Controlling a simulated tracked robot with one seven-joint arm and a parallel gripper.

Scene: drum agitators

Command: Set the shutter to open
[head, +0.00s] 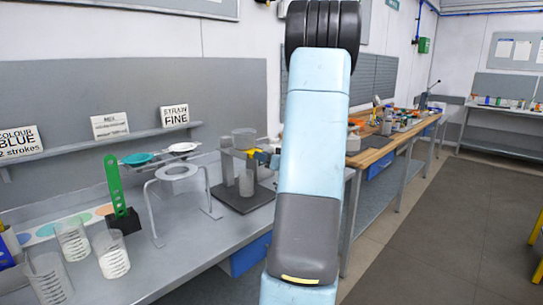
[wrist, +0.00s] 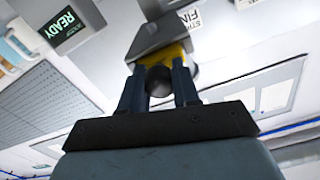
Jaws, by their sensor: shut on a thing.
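In the head view, a stand with a dark base (head: 240,196) carries a clear cup (head: 243,138) above clear cylinders. A small yellow part (head: 256,152) shows at its right side, at the end of my arm. The arm hides much of this area. In the wrist view, my gripper (wrist: 158,82) has its two dark fingers on either side of a dark round knob (wrist: 155,80), shut on it. A yellow part (wrist: 172,54) and a grey block (wrist: 160,38) sit just beyond the knob. I cannot tell the shutter's position.
On the bench left of the stand are a white ring stand (head: 178,172), a green upright strip (head: 115,185) and several clear beakers (head: 111,254). Signs stand on the shelf behind, one reading STRAIN FINE (head: 174,116). A READY display (wrist: 62,28) shows in the wrist view.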

